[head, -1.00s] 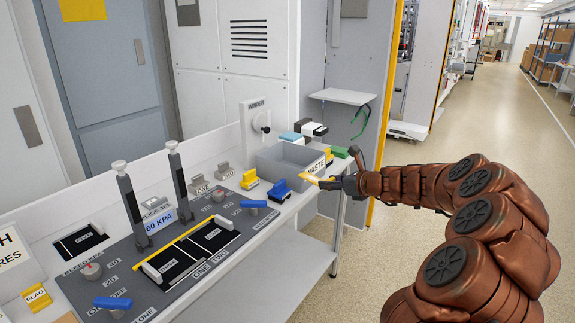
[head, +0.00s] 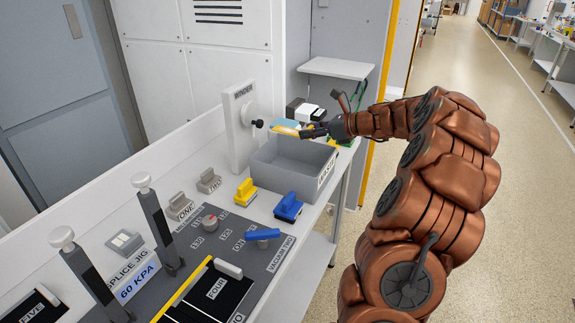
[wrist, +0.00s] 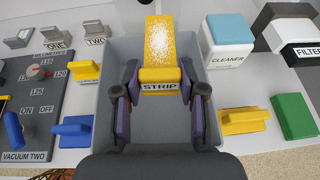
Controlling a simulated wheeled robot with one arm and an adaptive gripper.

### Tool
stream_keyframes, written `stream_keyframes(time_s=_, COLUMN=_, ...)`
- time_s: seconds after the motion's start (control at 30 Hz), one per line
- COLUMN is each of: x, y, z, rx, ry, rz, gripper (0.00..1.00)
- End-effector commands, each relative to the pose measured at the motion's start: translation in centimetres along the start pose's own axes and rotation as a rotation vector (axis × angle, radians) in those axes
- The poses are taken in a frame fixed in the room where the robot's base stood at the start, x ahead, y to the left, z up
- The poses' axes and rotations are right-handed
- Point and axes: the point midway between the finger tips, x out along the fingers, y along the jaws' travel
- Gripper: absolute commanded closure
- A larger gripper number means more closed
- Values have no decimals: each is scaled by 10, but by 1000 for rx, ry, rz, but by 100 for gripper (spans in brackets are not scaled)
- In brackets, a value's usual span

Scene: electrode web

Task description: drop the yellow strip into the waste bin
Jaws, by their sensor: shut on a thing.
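The yellow strip (wrist: 160,45) has a speckled white patch and a label reading STRIP. My gripper (wrist: 160,90) is shut on it at its labelled end, seen in the wrist view. In the head view the strip (head: 285,130) sticks out to the left of my gripper (head: 312,131), above the far part of the waste bin. The waste bin (head: 277,188) is a grey open box on the bench, its front label partly readable. In the wrist view its rim (wrist: 105,60) lies below and around the gripper. The strip's far end reaches over the back wall. The bin's floor is partly hidden.
A blue-and-white cleaner block (wrist: 228,45) and a filter box (wrist: 290,30) stand right of the bin in the wrist view. Yellow (head: 245,190) and blue (head: 288,207) handled blocks sit left of it. The winder (head: 243,125) stands behind, near the strip.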

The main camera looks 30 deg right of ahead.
Motion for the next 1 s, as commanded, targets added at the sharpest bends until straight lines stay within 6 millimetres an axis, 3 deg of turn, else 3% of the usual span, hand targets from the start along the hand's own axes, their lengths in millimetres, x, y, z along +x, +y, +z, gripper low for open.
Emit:
stream_keyframes(time_s=0.7, x=21, y=0, z=-51, rx=0, ry=1, rz=-2, gripper=81)
stream_keyframes(time_s=1.0, x=23, y=0, z=-55, rx=0, ry=0, rz=-2, gripper=81)
